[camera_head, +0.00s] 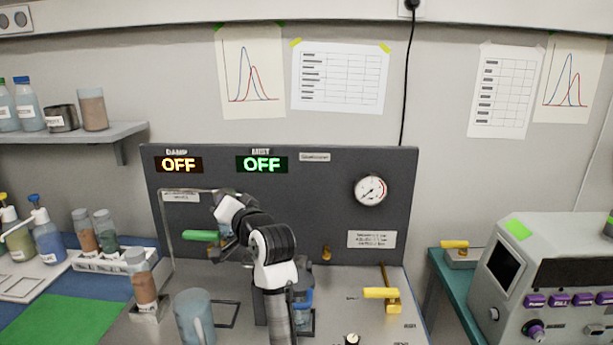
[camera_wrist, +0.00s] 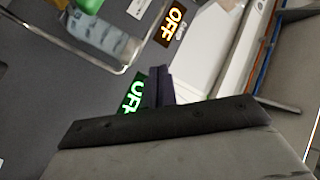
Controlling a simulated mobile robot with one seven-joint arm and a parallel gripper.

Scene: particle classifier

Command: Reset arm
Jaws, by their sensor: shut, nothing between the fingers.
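My arm (camera_head: 272,245) rises in front of the grey panel and bends left at the top. My gripper shows in the wrist view as dark fingertips (camera_wrist: 162,86) pressed together with nothing between them. In the head view the gripper is partly hidden by my own wrist, near the green handle (camera_head: 199,235). In the wrist view a green part (camera_wrist: 88,5) shows at the top left, apart from the fingertips. The panel (camera_head: 310,215) carries an orange OFF display (camera_head: 178,164) and a green OFF display (camera_head: 262,164).
A clear jug (camera_head: 194,318) and a brown-filled jar (camera_head: 143,282) stand left of my arm. A yellow handle (camera_head: 381,293) and a gauge (camera_head: 370,190) are to the right. A boxy instrument (camera_head: 545,280) stands at far right. A shelf (camera_head: 75,132) holds bottles at upper left.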

